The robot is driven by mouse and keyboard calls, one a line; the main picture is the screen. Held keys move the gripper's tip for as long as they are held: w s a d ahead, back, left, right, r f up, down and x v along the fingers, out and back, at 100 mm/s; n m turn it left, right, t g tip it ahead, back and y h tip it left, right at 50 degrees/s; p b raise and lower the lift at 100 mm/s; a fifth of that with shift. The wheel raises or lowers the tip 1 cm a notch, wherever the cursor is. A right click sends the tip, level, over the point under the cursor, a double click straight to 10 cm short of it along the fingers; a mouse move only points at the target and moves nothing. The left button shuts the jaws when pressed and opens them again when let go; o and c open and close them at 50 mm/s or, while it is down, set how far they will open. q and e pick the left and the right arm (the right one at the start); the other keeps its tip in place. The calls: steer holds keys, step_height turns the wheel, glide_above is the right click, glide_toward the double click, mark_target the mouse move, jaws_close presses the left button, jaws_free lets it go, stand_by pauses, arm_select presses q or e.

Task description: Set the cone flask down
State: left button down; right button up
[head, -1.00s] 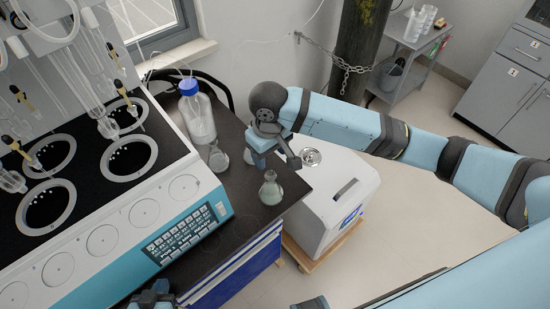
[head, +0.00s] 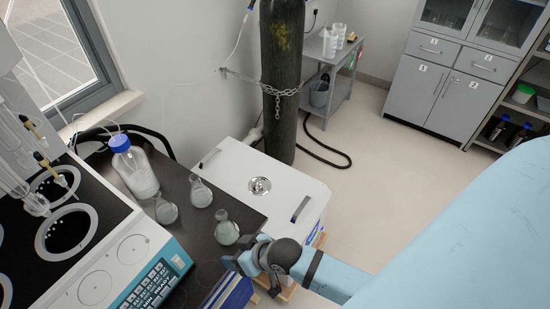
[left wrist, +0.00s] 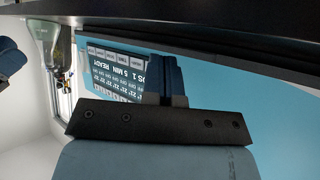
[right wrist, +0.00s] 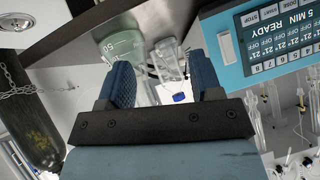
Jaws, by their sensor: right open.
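Three cone flasks stand upright on the black bench top (head: 200,240): a front flask (head: 227,230), a back flask (head: 201,194) and a left flask (head: 166,211). My right gripper (head: 233,263) is low at the bench edge, on the near side of the front flask. In the right wrist view its fingers (right wrist: 163,82) are spread with nothing between them; a flask marked 50 (right wrist: 122,46) is beyond them, with another flask (right wrist: 168,60) beside it. My left gripper (left wrist: 164,80) shows only in its wrist view, fingers together and empty; a flask (left wrist: 45,38) is at upper left there.
A blue-capped bottle (head: 134,168) stands behind the flasks. The distiller (head: 110,265) fills the left of the bench. A white box unit (head: 285,182) is beside the bench on the right, with a chained dark cylinder (head: 281,75) behind it.

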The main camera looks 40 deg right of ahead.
steer(key=s+d+f+t+h, duration=0.2)
steer(key=s+d+f, duration=0.1)
steer(key=s+d, duration=0.3)
steer(key=shift+s+d, duration=0.2)
steer(key=shift+s, duration=0.5)
